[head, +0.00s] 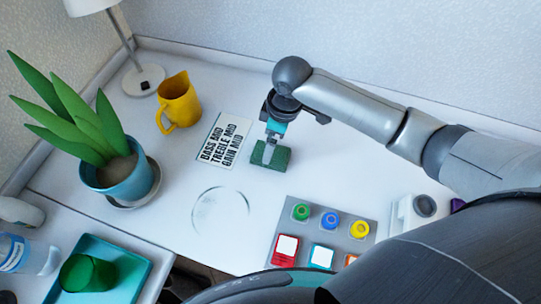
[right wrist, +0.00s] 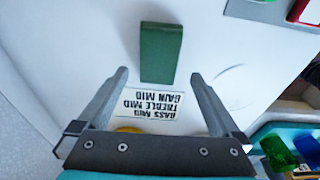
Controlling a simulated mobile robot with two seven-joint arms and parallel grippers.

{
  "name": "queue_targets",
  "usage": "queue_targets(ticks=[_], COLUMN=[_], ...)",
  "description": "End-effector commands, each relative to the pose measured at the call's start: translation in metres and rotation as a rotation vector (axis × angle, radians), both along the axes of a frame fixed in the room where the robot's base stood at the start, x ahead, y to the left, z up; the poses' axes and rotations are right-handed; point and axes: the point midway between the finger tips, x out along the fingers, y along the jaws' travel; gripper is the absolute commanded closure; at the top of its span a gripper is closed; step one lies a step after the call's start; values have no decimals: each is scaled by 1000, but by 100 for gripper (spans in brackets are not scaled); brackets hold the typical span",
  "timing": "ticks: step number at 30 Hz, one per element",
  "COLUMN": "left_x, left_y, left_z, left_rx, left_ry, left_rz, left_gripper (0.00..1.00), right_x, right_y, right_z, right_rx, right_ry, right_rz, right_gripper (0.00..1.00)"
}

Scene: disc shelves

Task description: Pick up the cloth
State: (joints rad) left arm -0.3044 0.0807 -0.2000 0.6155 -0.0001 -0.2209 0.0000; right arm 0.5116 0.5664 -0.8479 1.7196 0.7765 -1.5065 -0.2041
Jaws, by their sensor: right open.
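The cloth (head: 278,158) looks like a small dark green block and lies on the white table, just right of a printed card. It also shows in the right wrist view (right wrist: 160,52), upper middle, as a green rectangle beyond the fingertips. My right gripper (head: 267,149) is over the cloth in the head view, partly covering it. In the right wrist view my right gripper (right wrist: 160,73) is open, with its fingers apart and nothing held between them. The gap between fingers and cloth is hard to judge. My left gripper is not in view.
A printed card (head: 226,137) lies beside the cloth, and a faint ring mark (head: 220,213) is in front. A yellow jug (head: 180,101), potted plant (head: 120,177) and lamp (head: 144,80) stand left. A grey button panel (head: 333,220) is front right. A teal tray (head: 122,272) holds a green cup.

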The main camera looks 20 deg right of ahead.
Motion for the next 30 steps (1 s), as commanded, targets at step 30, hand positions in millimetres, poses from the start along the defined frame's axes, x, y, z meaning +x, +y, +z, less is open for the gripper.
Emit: queue_targets(ticks=[30], left_x=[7], left_y=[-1], left_z=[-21], left_rx=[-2], left_ry=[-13], left_rz=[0], left_gripper=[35], right_x=[3], right_y=[3], right_z=[-52], right_rx=[-1], right_ry=[-1], right_rz=[1], right_gripper=[36])
